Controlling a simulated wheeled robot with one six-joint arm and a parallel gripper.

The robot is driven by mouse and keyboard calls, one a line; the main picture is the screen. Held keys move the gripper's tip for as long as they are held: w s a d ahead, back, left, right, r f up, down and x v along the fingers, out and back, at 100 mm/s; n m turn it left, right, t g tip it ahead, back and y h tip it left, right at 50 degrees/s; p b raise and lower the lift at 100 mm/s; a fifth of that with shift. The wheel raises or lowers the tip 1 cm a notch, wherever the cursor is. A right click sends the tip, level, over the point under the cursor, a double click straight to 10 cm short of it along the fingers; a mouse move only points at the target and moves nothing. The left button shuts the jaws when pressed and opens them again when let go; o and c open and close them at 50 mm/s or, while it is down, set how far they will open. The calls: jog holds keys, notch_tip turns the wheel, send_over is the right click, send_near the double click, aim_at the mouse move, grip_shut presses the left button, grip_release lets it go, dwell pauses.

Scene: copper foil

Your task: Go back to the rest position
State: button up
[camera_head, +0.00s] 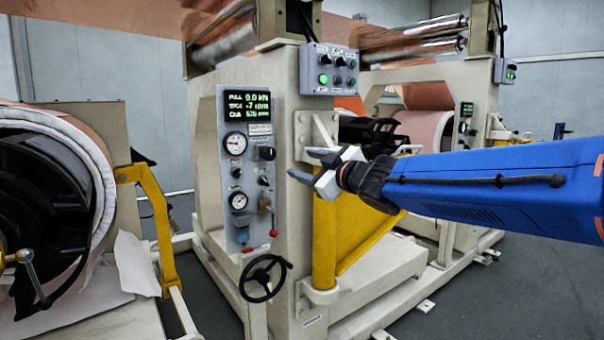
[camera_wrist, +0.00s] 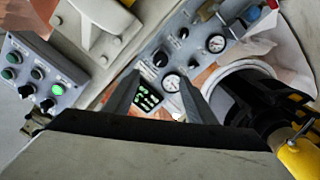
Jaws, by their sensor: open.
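My gripper (camera_head: 306,167) is at the end of my blue arm, which reaches in from the right in the head view. Its two fingers are apart and hold nothing. It is in front of the machine's post, to the right of the grey control panel (camera_head: 245,165) with its green display, gauges and knobs. In the wrist view the fingertips of my gripper (camera_wrist: 162,82) stand apart, with the panel's green display (camera_wrist: 148,99) and gauges (camera_wrist: 172,82) seen between and beyond them. The fingers look clear of the panel, though the exact gap cannot be told.
A black handwheel (camera_head: 265,278) sits below the panel. A yellow guard (camera_head: 350,235) is beneath my gripper. A button box (camera_head: 330,70) is above it. A large copper roll (camera_head: 85,160) with a yellow bracket (camera_head: 160,220) stands at left. Grey floor (camera_head: 500,300) is open at lower right.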

jog(key=s+d+f+m+g+h, duration=0.1)
jog(key=s+d+f+m+h, duration=0.4)
jog(key=s+d+f, duration=0.45)
jog(key=s+d+f+m+g+h, duration=0.2)
jog(key=s+d+f+m+h, duration=0.3)
jog(key=d, duration=0.8)
jog(key=s+d+f+m+g, duration=0.1)
jog(key=s+f+m+g, duration=0.1)
jog(key=s+f, duration=0.7)
jog(key=s+d+f+m+g, duration=0.2)
jog(key=s+f+g, duration=0.3)
jog(key=s+f, duration=0.5)
jog(key=s, duration=0.3)
jog(key=shift+s, duration=0.4)
dwell(1.1)
